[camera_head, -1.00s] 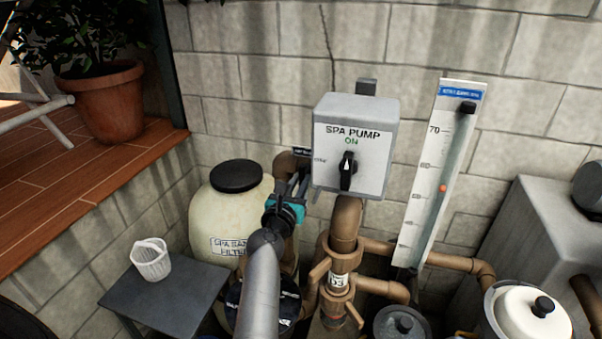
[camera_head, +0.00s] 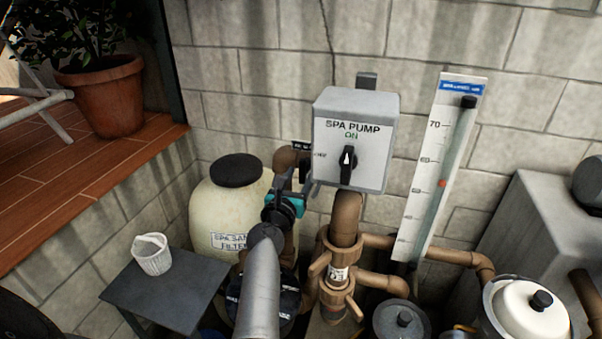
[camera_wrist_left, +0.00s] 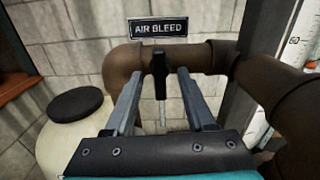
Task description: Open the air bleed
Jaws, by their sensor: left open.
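The air bleed valve's black handle (camera_wrist_left: 160,74) hangs down from a brown pipe (camera_wrist_left: 205,58) under the AIR BLEED sign (camera_wrist_left: 158,28) in the left wrist view. A thin pale spout shows below it. My left gripper (camera_wrist_left: 160,84) is open, with one finger on each side of the handle and a gap to both. In the head view my left gripper (camera_head: 292,181) is at the brown pipe elbow (camera_head: 286,157) beside the spa filter, and my arm and wrist hide the valve there. My right gripper is not in view.
The spa sand filter (camera_head: 215,211) stands left of my left wrist. The grey SPA PUMP box (camera_head: 353,141), reading ON, is close on the right, above brown pipes (camera_head: 347,215). A flow gauge (camera_head: 428,185) stands farther right. A small table (camera_head: 165,297) holds a white basket (camera_head: 152,256).

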